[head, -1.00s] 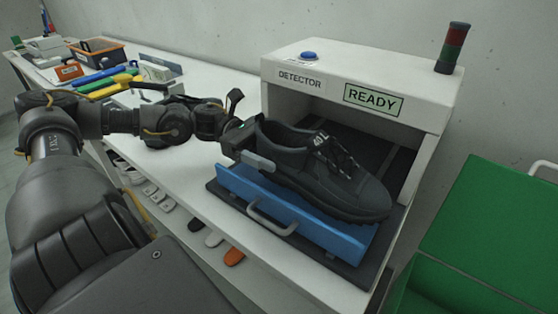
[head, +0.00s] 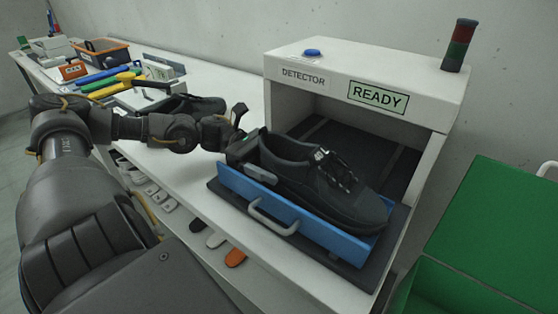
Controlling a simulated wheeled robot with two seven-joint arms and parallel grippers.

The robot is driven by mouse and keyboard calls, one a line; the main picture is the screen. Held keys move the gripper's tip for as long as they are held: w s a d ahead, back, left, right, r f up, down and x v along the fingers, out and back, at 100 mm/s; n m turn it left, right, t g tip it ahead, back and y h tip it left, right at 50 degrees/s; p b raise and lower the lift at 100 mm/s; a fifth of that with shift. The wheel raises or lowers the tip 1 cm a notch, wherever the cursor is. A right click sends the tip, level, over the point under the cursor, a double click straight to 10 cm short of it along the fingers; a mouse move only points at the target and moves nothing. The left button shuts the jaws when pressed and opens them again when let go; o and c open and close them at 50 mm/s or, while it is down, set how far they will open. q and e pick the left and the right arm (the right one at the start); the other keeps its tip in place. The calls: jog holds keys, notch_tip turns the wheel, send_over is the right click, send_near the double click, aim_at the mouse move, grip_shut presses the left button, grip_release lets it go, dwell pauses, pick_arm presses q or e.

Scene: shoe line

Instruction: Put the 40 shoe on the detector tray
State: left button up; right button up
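A black lace-up shoe (head: 335,192) sits low in the blue detector tray (head: 300,217), heel to the left and toe to the right. My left gripper (head: 258,165) is at the heel end, with one grey finger against the near outer side of the shoe; the other finger is hidden by the shoe. It appears shut on the heel. Whether the sole rests fully on the tray floor is hidden by the tray's front wall. My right gripper is not in view.
The white detector (head: 292,66) stands behind the tray, its sign reading READY, with a blue button (head: 312,53) and a light tower (head: 460,45) on top. Another dark shoe (head: 205,105) lies behind my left arm. A green box (head: 500,225) stands right.

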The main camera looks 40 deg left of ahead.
pick_arm(q)
jog(key=shift+o, duration=0.2)
jog(key=shift+r, duration=0.1)
jog(key=shift+r, duration=0.1)
jog(key=a, duration=0.2)
jog(key=a+p, duration=0.1)
jog(key=a, duration=0.1)
jog(key=s+a, duration=0.1)
jog(key=a, duration=0.1)
jog(key=shift+p, duration=0.35)
jog(key=shift+s+a, duration=0.1)
jog(key=shift+a, duration=0.65)
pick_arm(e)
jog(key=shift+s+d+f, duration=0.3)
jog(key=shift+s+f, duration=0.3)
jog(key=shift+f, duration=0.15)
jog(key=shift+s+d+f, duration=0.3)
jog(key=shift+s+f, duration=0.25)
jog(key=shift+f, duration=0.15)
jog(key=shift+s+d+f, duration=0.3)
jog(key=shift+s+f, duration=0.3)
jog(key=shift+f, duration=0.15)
pick_arm(q)
jog(key=shift+r, duration=0.1)
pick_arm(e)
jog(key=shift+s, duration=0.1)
